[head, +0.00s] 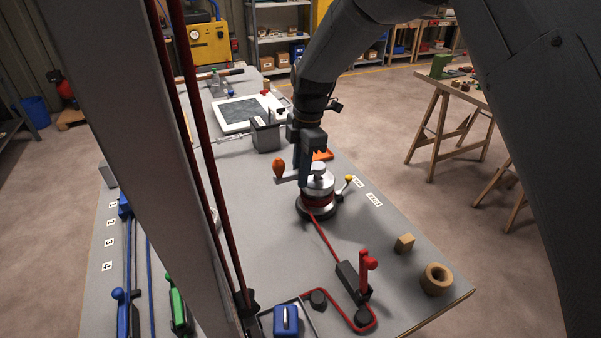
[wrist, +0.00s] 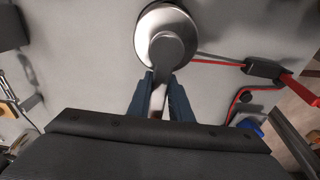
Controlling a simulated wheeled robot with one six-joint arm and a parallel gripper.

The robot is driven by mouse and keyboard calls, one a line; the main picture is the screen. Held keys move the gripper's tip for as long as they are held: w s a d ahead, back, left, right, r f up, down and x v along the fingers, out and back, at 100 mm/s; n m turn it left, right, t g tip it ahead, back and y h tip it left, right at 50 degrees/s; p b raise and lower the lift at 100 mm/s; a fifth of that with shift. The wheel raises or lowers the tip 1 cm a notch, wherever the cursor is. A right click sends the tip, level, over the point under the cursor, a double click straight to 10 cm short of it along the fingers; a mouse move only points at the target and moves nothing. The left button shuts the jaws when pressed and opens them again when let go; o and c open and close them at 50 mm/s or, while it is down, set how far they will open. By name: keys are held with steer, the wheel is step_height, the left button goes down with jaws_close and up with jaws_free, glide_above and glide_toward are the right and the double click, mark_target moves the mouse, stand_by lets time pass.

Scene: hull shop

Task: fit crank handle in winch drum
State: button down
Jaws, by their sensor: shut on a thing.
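The winch drum (head: 317,200) stands on the grey bench, silver with red rope wound round it. The crank handle has an orange knob (head: 279,167) that stands up at the left of my gripper. My gripper (head: 304,181) is shut on the crank's flat arm, just left of the drum's top. In the wrist view the crank handle (wrist: 160,85) runs between the two fingers (wrist: 160,92), and its round hub lies over the middle of the winch drum (wrist: 150,20). I cannot tell whether the hub is seated or just above. The drum's socket is hidden.
A red rope (head: 325,238) runs from the drum to a black clutch with a red lever (head: 365,275). A wooden block (head: 404,243) and ring (head: 436,279) lie at front right. A grey box (head: 266,137) stands behind.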

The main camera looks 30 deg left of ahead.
steer(key=c, duration=1.1)
jaws_free()
steer(key=shift+r+p, duration=1.75)
steer(key=shift+r, duration=2.25)
